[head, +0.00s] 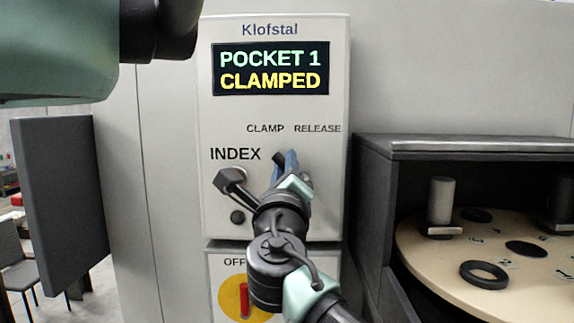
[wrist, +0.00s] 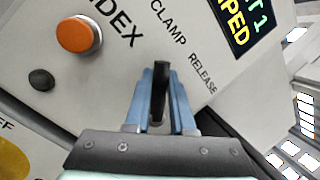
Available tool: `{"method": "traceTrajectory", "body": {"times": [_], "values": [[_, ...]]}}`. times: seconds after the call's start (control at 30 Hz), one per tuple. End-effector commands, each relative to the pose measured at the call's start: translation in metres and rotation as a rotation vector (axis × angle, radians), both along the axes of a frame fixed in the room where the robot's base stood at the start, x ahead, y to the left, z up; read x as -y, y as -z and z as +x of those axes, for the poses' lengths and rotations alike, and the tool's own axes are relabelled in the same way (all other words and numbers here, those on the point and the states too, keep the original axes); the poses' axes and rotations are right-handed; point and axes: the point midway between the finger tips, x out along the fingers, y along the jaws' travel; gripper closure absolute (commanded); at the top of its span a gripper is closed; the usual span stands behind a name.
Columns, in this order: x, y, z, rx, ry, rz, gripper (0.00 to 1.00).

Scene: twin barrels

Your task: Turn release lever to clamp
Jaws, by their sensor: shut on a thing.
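The control panel (head: 220,70) has a display (head: 270,69) reading "POCKET 1 CLAMPED". The labels CLAMP and RELEASE stand below it. The black release lever (wrist: 161,80) is between the blue fingers of my gripper (wrist: 161,95) in the wrist view, and the fingers are shut on it. Its tip leans toward the CLAMP side. In the head view my gripper (head: 292,165) is at the panel below the two labels, and my arm hides most of the lever. The lever's pivot is hidden.
An orange INDEX button (wrist: 79,35) and a small dark button (wrist: 41,79) are left of the lever. A yellow-and-red OFF switch (head: 243,299) is below. A grey cabinet (head: 450,145) with a round numbered plate (head: 440,238) stands at the right.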

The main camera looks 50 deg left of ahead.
Motion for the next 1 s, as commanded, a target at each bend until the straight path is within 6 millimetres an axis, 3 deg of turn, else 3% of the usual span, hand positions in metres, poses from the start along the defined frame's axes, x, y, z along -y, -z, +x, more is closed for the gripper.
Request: {"method": "traceTrajectory", "body": {"times": [0.37, 0.4, 0.57, 1.0], "values": [[0.0007, -0.0042, 0.0002, 0.013, 0.003, -0.001, 1.0], [0.0007, -0.0043, 0.0003, 0.012, 0.003, 0.0, 0.76], [0.0006, -0.0032, 0.0003, 0.01, 0.002, -0.001, 0.48], [0.007, 0.0031, -0.0053, 0.006, 0.001, -0.002, 0.48]]}}
